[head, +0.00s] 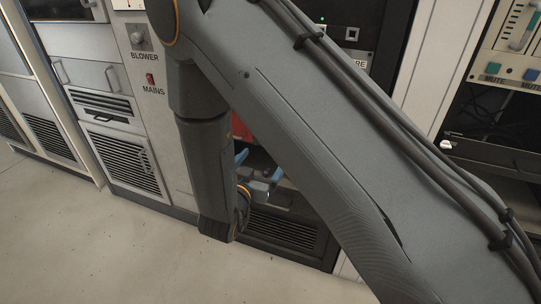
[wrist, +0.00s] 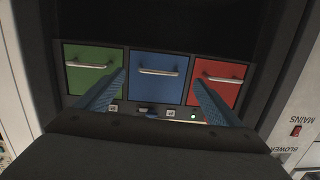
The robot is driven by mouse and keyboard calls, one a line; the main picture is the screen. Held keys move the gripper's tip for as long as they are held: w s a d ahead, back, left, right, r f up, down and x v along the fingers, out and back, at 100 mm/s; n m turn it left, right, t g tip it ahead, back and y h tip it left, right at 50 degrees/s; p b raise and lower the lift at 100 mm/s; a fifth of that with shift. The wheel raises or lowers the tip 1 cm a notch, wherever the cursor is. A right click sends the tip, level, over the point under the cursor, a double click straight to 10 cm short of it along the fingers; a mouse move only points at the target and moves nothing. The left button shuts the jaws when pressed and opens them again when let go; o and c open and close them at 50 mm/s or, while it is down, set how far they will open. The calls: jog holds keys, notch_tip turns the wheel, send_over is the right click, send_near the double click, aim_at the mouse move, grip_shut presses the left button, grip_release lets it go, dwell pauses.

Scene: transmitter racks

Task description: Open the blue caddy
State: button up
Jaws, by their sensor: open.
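The blue caddy (wrist: 157,85) is a square drawer front with a silver bar handle (wrist: 158,72), in the middle of a row of three in the wrist view. Its front looks flush with its neighbours, so it appears shut. My gripper (wrist: 157,78) is open, its two blue fingers spread toward the blue front, one to each side of the handle in the picture. I see no contact with the handle; the exact gap is unclear. In the head view my gripper (head: 262,178) is low by the rack, partly behind my arm, and the blue caddy is not identifiable.
A green caddy (wrist: 90,62) is left of the blue one and a red caddy (wrist: 220,92) right, both with bar handles. In the head view, cabinets with vents stand left; the floor (head: 110,250) is clear.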

jog(key=w+d+t+h, duration=0.1)
jog(key=w+d, duration=0.1)
jog(key=w, duration=0.4)
dwell(0.4)
